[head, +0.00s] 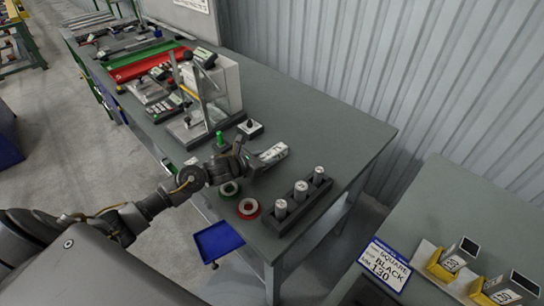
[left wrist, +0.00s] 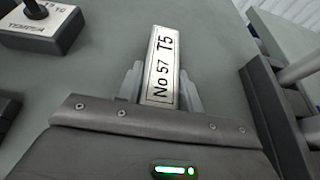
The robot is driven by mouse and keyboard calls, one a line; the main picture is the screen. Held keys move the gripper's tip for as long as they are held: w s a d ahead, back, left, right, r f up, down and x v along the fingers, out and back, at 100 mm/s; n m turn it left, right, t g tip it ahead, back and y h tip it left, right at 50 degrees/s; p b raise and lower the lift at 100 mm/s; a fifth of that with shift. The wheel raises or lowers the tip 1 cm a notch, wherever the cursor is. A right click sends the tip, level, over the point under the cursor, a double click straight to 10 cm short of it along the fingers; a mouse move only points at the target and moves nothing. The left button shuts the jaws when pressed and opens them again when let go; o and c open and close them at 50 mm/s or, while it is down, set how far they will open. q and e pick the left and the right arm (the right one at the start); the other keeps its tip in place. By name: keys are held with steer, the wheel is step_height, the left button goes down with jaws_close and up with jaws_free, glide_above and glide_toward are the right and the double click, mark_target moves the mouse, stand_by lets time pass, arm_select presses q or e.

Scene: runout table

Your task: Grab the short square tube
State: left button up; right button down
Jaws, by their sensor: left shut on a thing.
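My left gripper (head: 262,159) is shut on a short square tube (head: 273,153) over the grey table, near its middle. In the left wrist view, the tube (left wrist: 162,66) lies between the two fingers (left wrist: 162,88) and points away from the palm. Its upper face carries a white label with a black border reading "No 57 T5". Its far end sticks out past the fingertips. I cannot tell whether it touches the table. My right gripper is not in view.
A black rack (head: 298,209) with three round metal pieces stands right of the gripper. Green (head: 230,188) and red (head: 248,208) tape rings lie nearer. A small control box (head: 250,127) stands behind. Labelled square tubes in yellow holders (head: 440,266) stand on the right table (head: 450,200).

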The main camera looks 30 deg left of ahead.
arm_select(q)
steer(key=shift+r+b, duration=0.4)
steer(key=shift+r, duration=0.1)
steer(key=r, duration=0.1)
steer(key=r+b, duration=0.1)
steer(key=shift+s+a+r, duration=0.1)
steer(key=shift+s+r, duration=0.15)
steer(key=shift+r, duration=0.05)
steer(key=d+r+b+v, duration=0.1)
steer(key=b+v, duration=0.1)
steer(key=v, duration=0.6)
steer(key=d+r+b+v, duration=0.1)
steer(key=r+b+v, duration=0.1)
steer(key=v, duration=0.6)
steer(key=shift+w, duration=0.35)
steer(key=shift+s+d+r, duration=0.1)
steer(key=shift+s, duration=0.05)
